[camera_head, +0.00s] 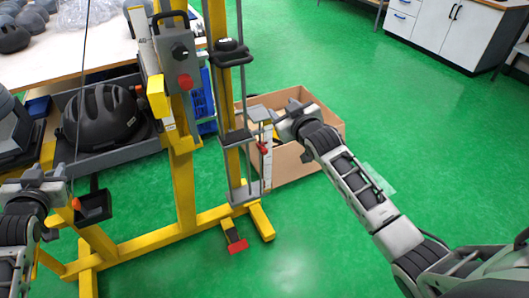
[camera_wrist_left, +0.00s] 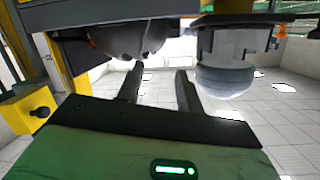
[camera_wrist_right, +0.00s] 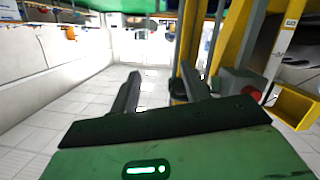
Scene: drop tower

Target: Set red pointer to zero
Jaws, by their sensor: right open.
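The drop tower is a yellow frame (camera_head: 183,185) with a vertical guide beside it. A small red part (camera_head: 262,148), which looks like the red pointer, sits low on the guide, beside a pale upright strip. My right gripper (camera_head: 277,119) is just above and to the right of it, apart from it as far as I can tell. That gripper (camera_wrist_right: 160,82) is open and empty in the right wrist view. The pointer is not clear there. My left gripper (camera_head: 62,177) is at the far left, near a small black tray (camera_head: 94,207). It (camera_wrist_left: 157,78) is open and empty in the left wrist view.
A grey box on the tower carries a red knob (camera_head: 185,82). A cardboard box (camera_head: 325,122) stands behind my right gripper. A black helmet (camera_head: 102,118) lies in a grey bin. A red pedal (camera_head: 237,246) is at the tower's foot. Green floor is clear at right.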

